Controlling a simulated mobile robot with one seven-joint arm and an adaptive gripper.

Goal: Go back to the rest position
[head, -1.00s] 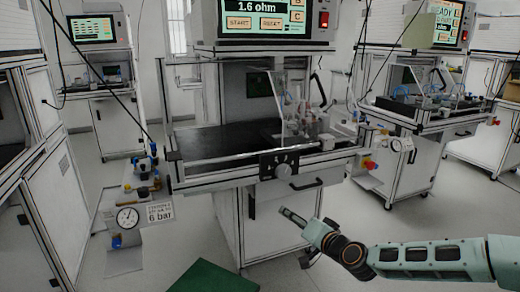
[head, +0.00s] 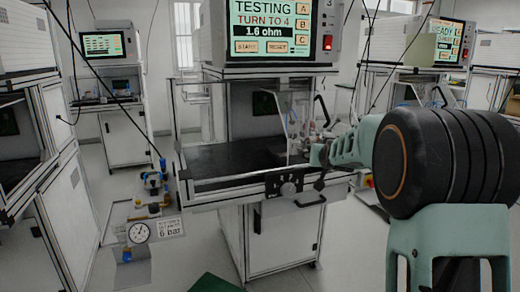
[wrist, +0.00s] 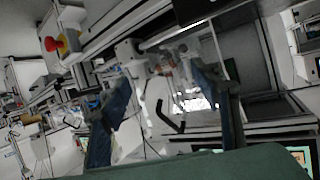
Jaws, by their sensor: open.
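My gripper (wrist: 163,82) shows in the wrist view as two blue-grey fingers spread wide apart. It is open, with nothing held between the fingers. Behind the gap is a pale fixture (wrist: 135,55) with a black bent handle (wrist: 170,118). In the head view my arm comes in from the right, raised, and reaches toward the front right of the middle test bench (head: 235,190). The gripper end there is small and near the bench's front edge, right of the selector knob (head: 288,189). Whether it touches anything is not clear.
The bench's screen (head: 268,28) reads "TESTING TURN TO 4" and 1.6 ohm. A pressure gauge (head: 138,232) stands low at left. A red and yellow stop button (wrist: 60,43) is in the wrist view. Other benches stand at both sides; a green surface (head: 210,284) is low in front.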

